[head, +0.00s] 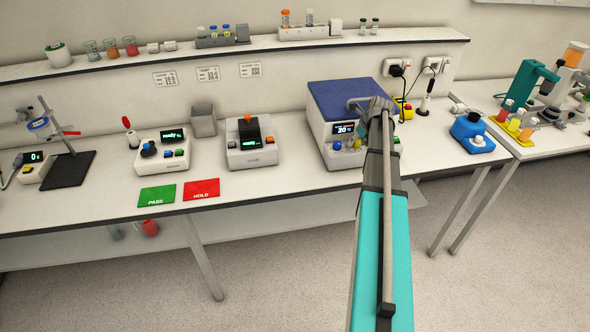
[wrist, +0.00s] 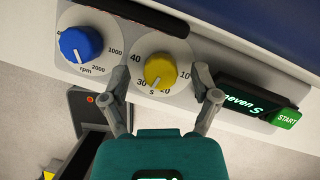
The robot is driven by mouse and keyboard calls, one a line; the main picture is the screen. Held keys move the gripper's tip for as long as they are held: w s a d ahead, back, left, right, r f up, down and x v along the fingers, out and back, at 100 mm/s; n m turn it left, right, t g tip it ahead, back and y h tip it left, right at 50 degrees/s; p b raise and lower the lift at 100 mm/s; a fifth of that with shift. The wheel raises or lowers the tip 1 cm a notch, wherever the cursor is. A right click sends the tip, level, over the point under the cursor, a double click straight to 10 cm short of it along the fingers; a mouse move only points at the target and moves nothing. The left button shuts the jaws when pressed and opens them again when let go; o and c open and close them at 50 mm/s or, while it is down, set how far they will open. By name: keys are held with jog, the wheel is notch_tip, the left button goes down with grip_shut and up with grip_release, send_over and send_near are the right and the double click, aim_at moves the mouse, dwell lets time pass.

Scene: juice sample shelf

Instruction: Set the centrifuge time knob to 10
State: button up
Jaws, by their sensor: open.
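The centrifuge (head: 318,122) is a white box with a blue lid on the bench. Its yellow time knob (wrist: 160,69) sits on a pale dial marked 10, 20, 30 and 40, with an "s" below. The centrifuge display (head: 344,128) appears to read 20. My gripper (wrist: 160,74) is open, with one finger on each side of the yellow knob and visible gaps between. In the head view my gripper (head: 368,106) is at the centrifuge front.
A blue rpm knob (wrist: 81,44) is left of the time knob. A dark display (wrist: 244,98) and a green START button (wrist: 287,118) are to the right. A black bar (wrist: 150,14) runs above the dials.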

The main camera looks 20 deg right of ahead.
jog(key=shift+a+p+v, duration=0.35)
jog(key=shift+p+v, duration=5.65)
jog(key=shift+v, duration=0.9)
jog(key=s+a+f+n+g+b, duration=0.1)
jog(key=a+f+n+b, duration=0.3)
jog(key=a+n, duration=0.6)
jog(key=s+a+f+n+g+b, duration=0.2)
jog(key=a+f+n+b, duration=0.2)
jog(key=a+n, duration=0.6)
jog(key=shift+a+f+n, duration=0.4)
jog(key=shift+a+f, duration=0.25)
jog(key=shift+a, duration=3.95)
jog(key=shift+w+d, duration=0.1)
jog(key=shift+w, duration=0.05)
